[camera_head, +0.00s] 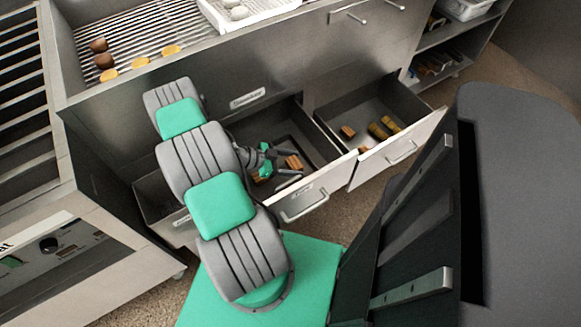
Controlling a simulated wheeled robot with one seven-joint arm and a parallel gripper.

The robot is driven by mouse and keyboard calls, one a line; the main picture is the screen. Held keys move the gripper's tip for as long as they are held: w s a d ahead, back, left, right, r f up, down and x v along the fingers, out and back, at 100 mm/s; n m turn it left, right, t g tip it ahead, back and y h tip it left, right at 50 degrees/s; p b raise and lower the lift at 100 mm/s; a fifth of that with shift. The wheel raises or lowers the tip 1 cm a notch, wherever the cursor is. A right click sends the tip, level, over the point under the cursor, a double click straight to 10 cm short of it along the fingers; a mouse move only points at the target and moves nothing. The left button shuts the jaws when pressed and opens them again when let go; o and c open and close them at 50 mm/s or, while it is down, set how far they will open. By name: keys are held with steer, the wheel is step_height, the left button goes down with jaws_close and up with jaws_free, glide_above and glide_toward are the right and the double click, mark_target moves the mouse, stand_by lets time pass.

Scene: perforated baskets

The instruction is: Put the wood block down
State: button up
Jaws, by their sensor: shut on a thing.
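My gripper (287,165) reaches into the open middle drawer (322,150), its fingers pointing right. It is shut on a small orange-brown wood block (294,162) that shows at the fingertips. The block is low within the drawer's outline; I cannot tell whether it touches the drawer floor. Part of the drawer and of the gripper is hidden behind my arm.
The open right drawer (427,127) holds several brown and yellowish pieces. Another open drawer part (152,205) shows at left. Above, a ribbed metal surface (140,30) carries round brown and yellow items and a white tray (265,14). Drawer fronts and walls are close around my gripper.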

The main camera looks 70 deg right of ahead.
step_height(320, 180, down, 2)
steer(key=shift+f, duration=0.1)
steer(key=o, duration=1.1)
